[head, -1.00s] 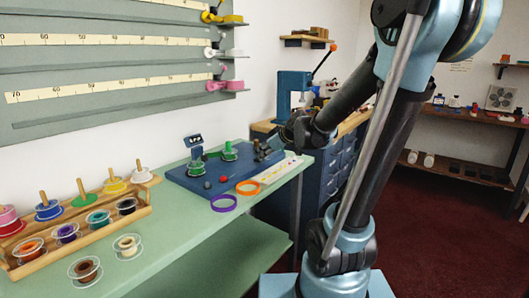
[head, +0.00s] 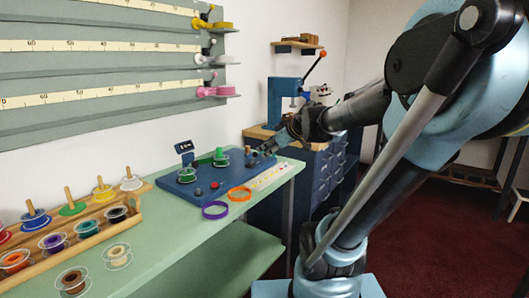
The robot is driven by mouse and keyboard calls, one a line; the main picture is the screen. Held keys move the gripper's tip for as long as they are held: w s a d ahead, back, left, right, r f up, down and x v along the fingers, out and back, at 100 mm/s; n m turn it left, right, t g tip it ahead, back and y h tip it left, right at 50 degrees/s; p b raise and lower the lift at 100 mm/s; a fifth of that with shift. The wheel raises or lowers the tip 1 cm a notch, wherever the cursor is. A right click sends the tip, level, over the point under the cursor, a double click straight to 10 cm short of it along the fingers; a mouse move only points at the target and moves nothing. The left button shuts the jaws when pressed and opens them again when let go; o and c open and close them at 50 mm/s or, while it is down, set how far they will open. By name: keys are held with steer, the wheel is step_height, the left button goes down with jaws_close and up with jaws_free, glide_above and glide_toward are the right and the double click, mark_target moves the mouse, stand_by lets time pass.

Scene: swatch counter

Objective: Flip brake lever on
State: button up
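The blue winder board (head: 228,178) lies on the green counter. It carries a small dark display (head: 184,147), a clear spool (head: 187,174), a green spool (head: 220,158), a red knob (head: 214,185) and a black knob (head: 198,192). A small dark upright part (head: 248,153) at the board's right end may be the brake lever; its setting is too small to read. Contact and finger opening cannot be made out.
Purple (head: 215,211) and orange rings (head: 239,194) lie in front of the board. A wooden spool rack (head: 128,224) and loose spools stand at left. A ruled wall rack (head: 100,75) hangs behind. A blue press (head: 284,98) stands on the drawer cabinet beyond the counter.

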steer(key=shift+v, duration=1.05)
steer(key=s+d+f+m+g+h, duration=0.3)
steer(key=s+d+f+m, duration=0.2)
steer(key=s+f, duration=0.4)
steer(key=s+d+f+m+g+h, duration=0.3)
steer(key=s+d+f+m, duration=0.3)
steer(key=s+f, duration=0.4)
steer(key=shift+s+d+f+h, duration=0.15)
steer(key=shift+s+d+h, duration=0.15)
steer(key=shift+s, duration=0.9)
